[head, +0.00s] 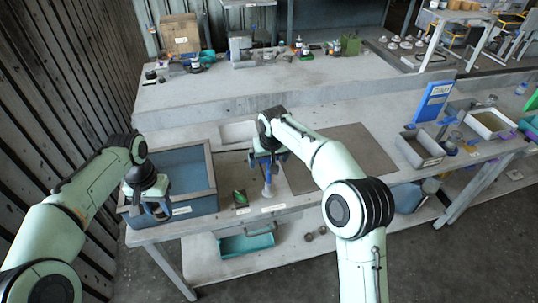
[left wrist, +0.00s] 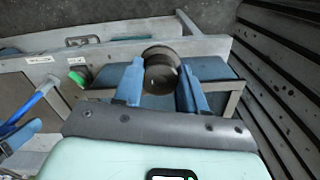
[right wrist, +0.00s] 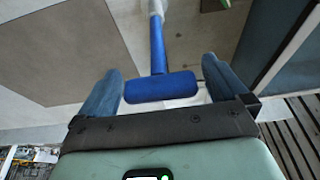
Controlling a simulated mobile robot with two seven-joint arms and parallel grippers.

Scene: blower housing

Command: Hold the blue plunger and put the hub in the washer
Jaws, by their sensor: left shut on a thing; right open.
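The washer (head: 212,168) appears to be the grey-rimmed, blue-lined basin at the table's left end. My left gripper (head: 157,210) is over its front left part, shut on the hub. The hub (left wrist: 161,72) is a dark round piece between the fingers in the left wrist view. The blue plunger (head: 265,171) stands upright on a pale base right of the washer. Its T-shaped handle (right wrist: 160,88) lies between the spread fingers of my right gripper (right wrist: 163,90), with gaps at both sides. The plunger also shows in the left wrist view (left wrist: 36,104).
A small green object (head: 240,198) lies between washer and plunger. A brown mat (head: 355,150) covers the table to the right. A grey tray (head: 422,150), a blue sign (head: 434,101) and a white bin (head: 490,124) stand further right. A teal bin (head: 246,244) sits below.

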